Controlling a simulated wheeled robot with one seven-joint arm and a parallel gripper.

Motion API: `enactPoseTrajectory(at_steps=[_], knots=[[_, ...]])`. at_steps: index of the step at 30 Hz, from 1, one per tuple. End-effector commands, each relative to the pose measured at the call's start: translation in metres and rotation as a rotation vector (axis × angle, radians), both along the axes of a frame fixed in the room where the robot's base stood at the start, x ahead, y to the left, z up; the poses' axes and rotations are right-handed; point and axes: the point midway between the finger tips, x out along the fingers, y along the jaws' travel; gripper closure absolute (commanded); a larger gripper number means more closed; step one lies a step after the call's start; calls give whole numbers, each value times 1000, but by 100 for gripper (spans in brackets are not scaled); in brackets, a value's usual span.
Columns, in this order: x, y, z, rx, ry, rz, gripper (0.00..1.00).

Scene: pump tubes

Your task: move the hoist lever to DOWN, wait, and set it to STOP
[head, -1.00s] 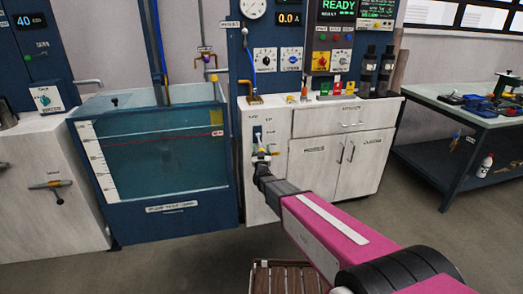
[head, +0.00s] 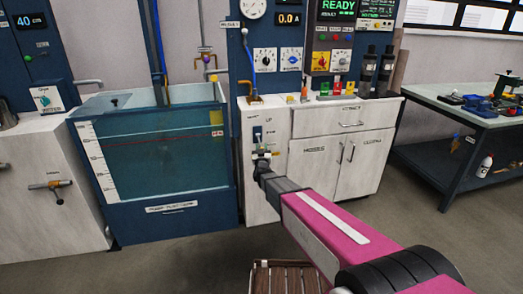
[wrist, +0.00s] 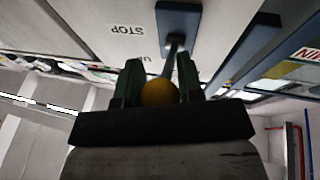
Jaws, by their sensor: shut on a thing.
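The hoist lever's dark blue plate (head: 257,132) is on the front of the white cabinet, left of its doors. In the wrist view the same plate (wrist: 179,17) is at the top, with a dark rod (wrist: 175,44) coming from it to an orange knob (wrist: 158,93). A STOP label (wrist: 127,30) shows upside down beside the plate, with another label partly cut off below it. My gripper (wrist: 159,85) is shut on the knob, one dark finger on each side. In the head view my gripper (head: 263,155) is just below the plate. The lever's exact setting cannot be told.
A glass-walled water tank (head: 160,150) stands left of the cabinet. Another handle (head: 50,186) is on the white block at far left. A workbench (head: 465,115) stands at right. A slatted wooden thing (head: 286,278) is on the floor near my arm.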

Motion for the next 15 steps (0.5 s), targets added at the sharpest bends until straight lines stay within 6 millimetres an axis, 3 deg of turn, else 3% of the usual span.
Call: enactPoseTrajectory(at_steps=[8, 15], knots=[[-7, -2, 15, -46, 162, 2, 100], [-9, -2, 25, -47, 163, 0, 100]])
